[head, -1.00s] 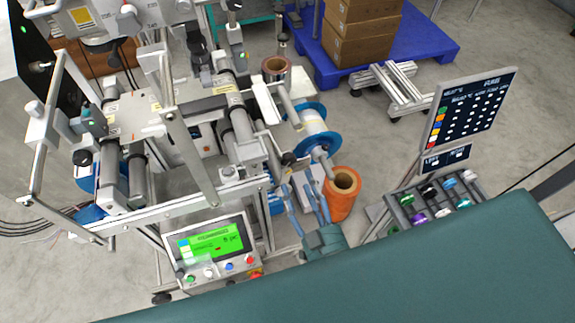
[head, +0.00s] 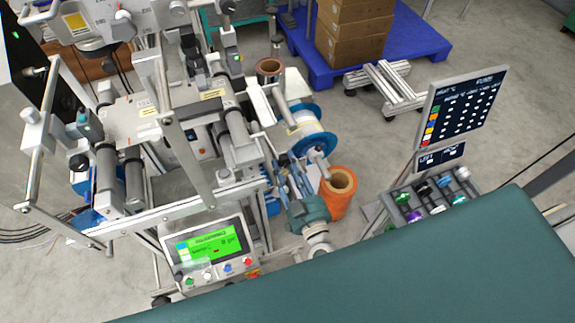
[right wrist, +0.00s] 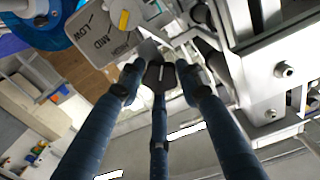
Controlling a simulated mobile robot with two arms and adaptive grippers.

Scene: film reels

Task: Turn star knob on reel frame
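A small black star knob (right wrist: 160,75) with a pale mark shows in the right wrist view, on the reel frame. My right gripper (right wrist: 158,82) has its three long blue fingers reaching towards it, with the tips spread around the knob. Narrow gaps seem to show at its sides; contact is hard to judge. In the head view my right gripper (head: 283,172) is at the lower right side of the reel frame (head: 225,185), and its fingers hide the knob. My left gripper is out of view.
A blue-flanged reel (head: 312,130) sits beside my right gripper, and an orange roll (head: 338,190) stands close on its right. A control panel (head: 210,252) with a green screen is at lower left. A LOW-MID-HIGH dial (right wrist: 124,18) is near the knob.

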